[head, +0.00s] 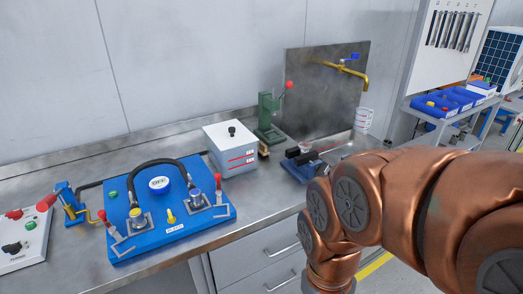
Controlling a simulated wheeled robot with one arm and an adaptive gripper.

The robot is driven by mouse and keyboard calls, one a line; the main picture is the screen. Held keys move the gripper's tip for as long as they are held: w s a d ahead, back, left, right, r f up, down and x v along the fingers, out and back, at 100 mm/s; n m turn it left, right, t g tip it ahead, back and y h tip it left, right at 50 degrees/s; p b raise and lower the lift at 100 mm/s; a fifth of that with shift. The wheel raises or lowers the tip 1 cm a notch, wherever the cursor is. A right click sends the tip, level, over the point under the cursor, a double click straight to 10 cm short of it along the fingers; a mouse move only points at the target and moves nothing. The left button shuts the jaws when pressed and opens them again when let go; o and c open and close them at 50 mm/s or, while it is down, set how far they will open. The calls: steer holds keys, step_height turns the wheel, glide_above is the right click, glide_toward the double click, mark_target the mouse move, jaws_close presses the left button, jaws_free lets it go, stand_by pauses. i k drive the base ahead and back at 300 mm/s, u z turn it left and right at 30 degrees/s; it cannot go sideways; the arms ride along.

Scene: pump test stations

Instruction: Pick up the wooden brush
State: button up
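A small tan, wood-coloured piece (264,151) stands at the right side of the white box, at the foot of the green press. It may be the wooden brush, but it is too small and too covered to be sure. No other brush can be made out on the bench. My copper-coloured arm reaches in from the right and bends down in front of the bench. My gripper cannot be seen.
The steel bench (262,208) holds a blue pump board (185,232), a white box (231,146), a green press (267,118) and a blue vise-like tool (296,172) close to my arm. A brass tap (347,69) is behind. The bench front is clear.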

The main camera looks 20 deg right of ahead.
mark_target(263, 151)
steer(key=z, duration=1.1)
steer(key=i, duration=0.45)
steer(key=u, duration=2.1)
steer(key=i, duration=0.5)
steer(key=u, duration=0.05)
